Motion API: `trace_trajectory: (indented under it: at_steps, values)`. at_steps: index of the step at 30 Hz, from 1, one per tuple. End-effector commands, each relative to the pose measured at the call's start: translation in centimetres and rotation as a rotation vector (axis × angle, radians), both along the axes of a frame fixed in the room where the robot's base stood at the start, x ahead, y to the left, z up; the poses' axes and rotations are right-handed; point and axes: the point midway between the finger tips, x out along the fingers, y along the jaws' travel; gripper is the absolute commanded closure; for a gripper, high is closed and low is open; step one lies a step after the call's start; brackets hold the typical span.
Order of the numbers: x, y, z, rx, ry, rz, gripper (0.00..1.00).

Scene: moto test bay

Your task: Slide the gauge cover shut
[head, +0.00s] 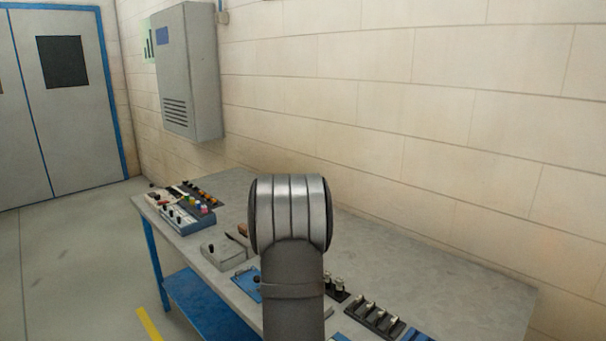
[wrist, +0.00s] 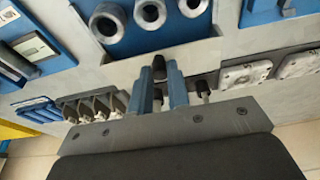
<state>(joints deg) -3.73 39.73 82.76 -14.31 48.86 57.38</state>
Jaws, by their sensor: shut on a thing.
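In the wrist view my gripper (wrist: 160,66) has its two blue fingers close together, shut on a small dark knob (wrist: 158,64). The knob stands at a flat light-grey plate (wrist: 205,54). I cannot tell for sure whether this plate is the gauge cover or how far it is slid. Just beyond it is a blue block with several thick metal rings (wrist: 150,13). In the head view my own arm hides my gripper and what it holds.
The wrist view shows a blue unit with a small display (wrist: 27,50) at left, a row of grey switches (wrist: 92,107) and white socket plates (wrist: 245,75). In the head view, devices line the grey bench (head: 440,285); its back right is clear. A grey cabinet (head: 188,75) hangs on the wall.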

Motion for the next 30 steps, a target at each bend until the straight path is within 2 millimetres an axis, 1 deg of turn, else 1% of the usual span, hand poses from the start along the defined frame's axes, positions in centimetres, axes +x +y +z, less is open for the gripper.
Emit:
trace_trajectory:
  at_steps: [21,30]
  values:
    - [-3.6,3.7,0.1,0.000,-0.002,0.002,0.97]
    - [-4.6,4.7,0.1,0.000,-0.003,0.001,0.97]
